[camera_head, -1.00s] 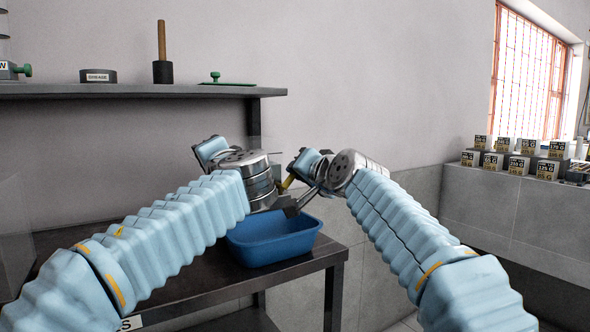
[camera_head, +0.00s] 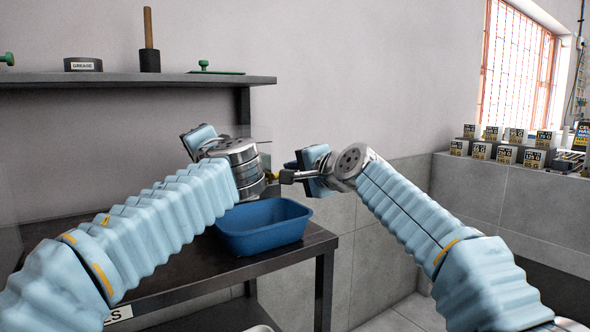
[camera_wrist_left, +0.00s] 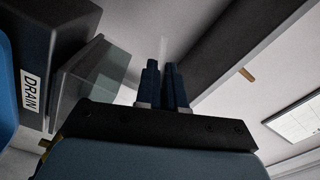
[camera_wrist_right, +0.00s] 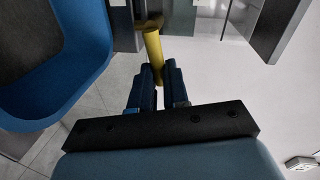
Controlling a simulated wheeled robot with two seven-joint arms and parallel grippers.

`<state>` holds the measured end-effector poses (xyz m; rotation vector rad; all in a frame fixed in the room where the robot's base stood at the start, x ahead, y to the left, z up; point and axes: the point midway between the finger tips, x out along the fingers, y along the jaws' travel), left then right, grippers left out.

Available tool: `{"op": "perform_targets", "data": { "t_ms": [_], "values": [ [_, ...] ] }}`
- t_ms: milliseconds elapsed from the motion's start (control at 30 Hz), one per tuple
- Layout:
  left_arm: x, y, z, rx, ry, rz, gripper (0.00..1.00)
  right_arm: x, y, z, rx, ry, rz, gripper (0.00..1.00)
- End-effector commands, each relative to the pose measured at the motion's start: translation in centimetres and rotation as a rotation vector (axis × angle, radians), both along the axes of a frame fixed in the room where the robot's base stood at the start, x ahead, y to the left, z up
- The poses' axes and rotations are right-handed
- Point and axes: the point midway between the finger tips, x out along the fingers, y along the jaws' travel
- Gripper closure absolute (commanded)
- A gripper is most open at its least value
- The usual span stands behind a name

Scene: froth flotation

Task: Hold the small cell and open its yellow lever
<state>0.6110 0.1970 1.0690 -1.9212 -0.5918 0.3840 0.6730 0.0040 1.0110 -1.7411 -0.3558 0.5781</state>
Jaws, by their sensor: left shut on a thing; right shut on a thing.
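The yellow lever (camera_wrist_right: 153,48) shows in the right wrist view, rising from between my right fingertips to a brownish fitting. My right gripper (camera_wrist_right: 157,80) is shut on its near end. In the head view only a small yellow patch of the lever (camera_head: 272,178) shows between my two wrists. My left gripper (camera_wrist_left: 163,70) is shut, its blue fingers close together on something thin and pale. The small cell is mostly hidden behind my left wrist in the head view; a faint clear panel shows beside that wrist.
A blue tub (camera_head: 263,242) sits on the dark bench (camera_head: 190,272) below my wrists. A shelf (camera_head: 120,80) with a grease tin (camera_head: 83,65) runs along the back wall. A dark box labelled DRAIN (camera_wrist_left: 52,55) is left in the left wrist view. Small labelled boxes line the right ledge.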

Motion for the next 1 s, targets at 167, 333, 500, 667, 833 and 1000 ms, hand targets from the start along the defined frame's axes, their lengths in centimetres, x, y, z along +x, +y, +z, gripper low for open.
{"op": "perform_targets", "data": {
  "t_ms": [167, 333, 500, 667, 833, 1000],
  "values": [
    [0.03, -0.05, -0.14, 0.000, 0.002, 0.000, 1.00, 0.01, 0.08, -0.24, 0.009, 0.010, 0.002, 1.00],
    [0.03, -0.05, -0.13, 0.000, 0.002, -0.001, 1.00, 0.00, 0.09, -0.24, 0.009, 0.010, 0.002, 1.00],
    [0.03, -0.05, -0.13, 0.000, 0.002, -0.001, 1.00, 0.00, 0.10, -0.24, 0.009, 0.010, 0.002, 0.79],
    [0.04, -0.05, -0.12, 0.000, 0.002, -0.001, 1.00, 0.00, 0.06, -0.18, 0.008, 0.008, 0.001, 0.59],
    [0.04, -0.05, -0.12, 0.000, 0.002, -0.001, 1.00, 0.01, 0.04, -0.13, 0.009, 0.007, 0.001, 0.59],
    [0.04, -0.05, -0.12, 0.000, 0.002, -0.001, 1.00, -0.62, -0.33, 0.16, 0.010, 0.006, 0.002, 0.59]
  ]
}}
